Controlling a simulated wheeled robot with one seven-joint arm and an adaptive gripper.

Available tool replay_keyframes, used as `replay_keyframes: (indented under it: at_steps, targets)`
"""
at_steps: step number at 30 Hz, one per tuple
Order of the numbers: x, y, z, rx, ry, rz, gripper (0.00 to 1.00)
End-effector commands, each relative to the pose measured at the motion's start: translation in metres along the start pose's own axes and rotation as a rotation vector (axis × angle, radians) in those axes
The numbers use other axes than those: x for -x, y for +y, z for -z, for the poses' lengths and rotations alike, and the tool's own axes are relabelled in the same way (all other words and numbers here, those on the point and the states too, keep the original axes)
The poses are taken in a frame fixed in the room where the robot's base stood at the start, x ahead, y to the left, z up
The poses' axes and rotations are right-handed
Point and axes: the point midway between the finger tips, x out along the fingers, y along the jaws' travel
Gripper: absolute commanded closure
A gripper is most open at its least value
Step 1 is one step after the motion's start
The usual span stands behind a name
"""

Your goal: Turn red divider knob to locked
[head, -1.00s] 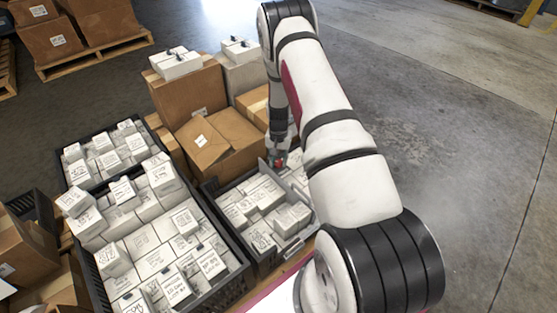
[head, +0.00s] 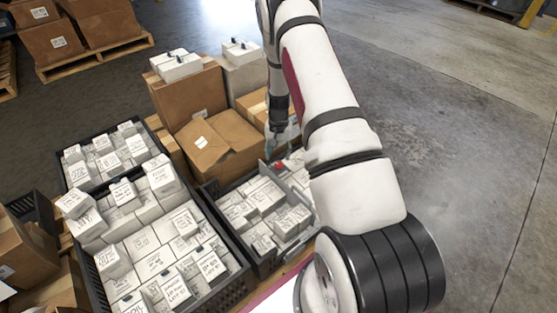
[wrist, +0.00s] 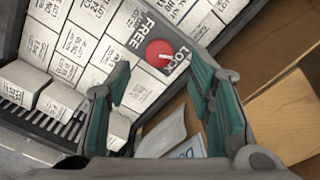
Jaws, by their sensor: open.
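The round red divider knob (head: 278,165) sits on the grey divider of the front right crate. In the wrist view the red knob (wrist: 160,53) shows beside a dark plate (wrist: 141,38) marked FREE on one side and LOCK on the other. A white line on the knob points toward the word LOCK. My gripper (head: 271,147) is above the knob and apart from it. In the wrist view its two teal fingers (wrist: 160,72) are spread, with nothing between them, and the knob lies beyond their tips.
The front right crate (head: 257,262) holds several white boxes around the divider. A larger crate (head: 232,289) of white boxes stands to its left. Brown cartons (head: 218,140) stand just behind. The floor (head: 450,150) on the right is clear.

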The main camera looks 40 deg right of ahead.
Motion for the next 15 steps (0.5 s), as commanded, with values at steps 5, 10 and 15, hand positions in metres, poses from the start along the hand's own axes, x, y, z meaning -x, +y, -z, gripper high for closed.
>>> replay_keyframes:
  at_steps: [5, 10, 15]
  targets:
    - [0.037, -0.001, 0.001, 0.0, 0.003, 0.001, 0.52]
    - [0.06, 0.0, 0.0, 0.0, 0.001, 0.0, 0.52]
    - [0.069, 0.0, 0.0, 0.0, 0.0, 0.0, 0.52]
